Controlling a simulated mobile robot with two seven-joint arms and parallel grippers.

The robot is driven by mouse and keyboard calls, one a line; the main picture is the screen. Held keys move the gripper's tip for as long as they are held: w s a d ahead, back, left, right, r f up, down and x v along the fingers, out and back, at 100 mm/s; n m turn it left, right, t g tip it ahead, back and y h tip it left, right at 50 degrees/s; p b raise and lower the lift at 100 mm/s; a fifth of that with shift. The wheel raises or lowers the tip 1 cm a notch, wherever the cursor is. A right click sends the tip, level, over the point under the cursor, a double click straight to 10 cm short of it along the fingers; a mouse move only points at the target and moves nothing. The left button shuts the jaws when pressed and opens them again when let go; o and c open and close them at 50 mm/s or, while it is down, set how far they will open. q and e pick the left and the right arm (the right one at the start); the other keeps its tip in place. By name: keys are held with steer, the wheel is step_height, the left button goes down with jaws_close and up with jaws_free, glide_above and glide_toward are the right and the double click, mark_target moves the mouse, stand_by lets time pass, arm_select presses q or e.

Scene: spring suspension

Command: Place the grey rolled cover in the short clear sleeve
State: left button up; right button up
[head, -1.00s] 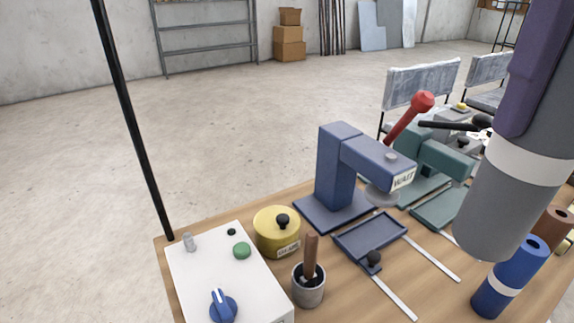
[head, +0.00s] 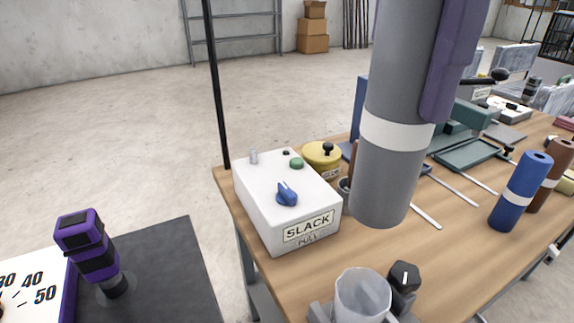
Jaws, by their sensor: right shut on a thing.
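The grey rolled cover (head: 386,185) is a large grey cylinder with a white band. It hangs nearly upright, close to the camera, above the table. My right gripper (head: 444,75), in purple, is shut on its upper part; the cover hides much of the gripper. The short clear sleeve (head: 362,295) is a translucent open-topped cup in a grey holder at the table's near edge. The cover's lower end is above and apart from it in the picture.
A white control box (head: 285,215) with a blue knob and a SLACK label stands left of the cover. A dark knob (head: 404,277) sits right of the sleeve. A blue roll (head: 520,190) and a brown roll (head: 552,175) stand at the right. Bare wood (head: 440,255) lies between.

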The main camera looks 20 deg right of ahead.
mark_target(416, 109)
steer(key=f+n, duration=0.1)
steer(key=n, duration=0.1)
steer(key=f+n+b, duration=0.1)
steer(key=n, duration=0.1)
steer(key=shift+s+d+f, duration=0.15)
steer(key=shift+d+f, duration=0.05)
steer(key=shift+d, duration=0.15)
steer(key=n, duration=0.1)
steer(key=f+n+b, duration=0.1)
steer(key=n, duration=0.1)
steer(key=shift+s+d, duration=0.1)
steer(key=shift+d, duration=0.1)
arm_select(q)
step_height(416, 109, down, 8)
steer(key=b, duration=0.5)
arm_select(e)
steer(key=shift+n, duration=0.4)
steer(key=shift+f, duration=9.9)
arm_select(q)
steer(key=shift+r, duration=0.1)
arm_select(e)
steer(key=shift+f, duration=0.1)
steer(key=o, duration=1.5)
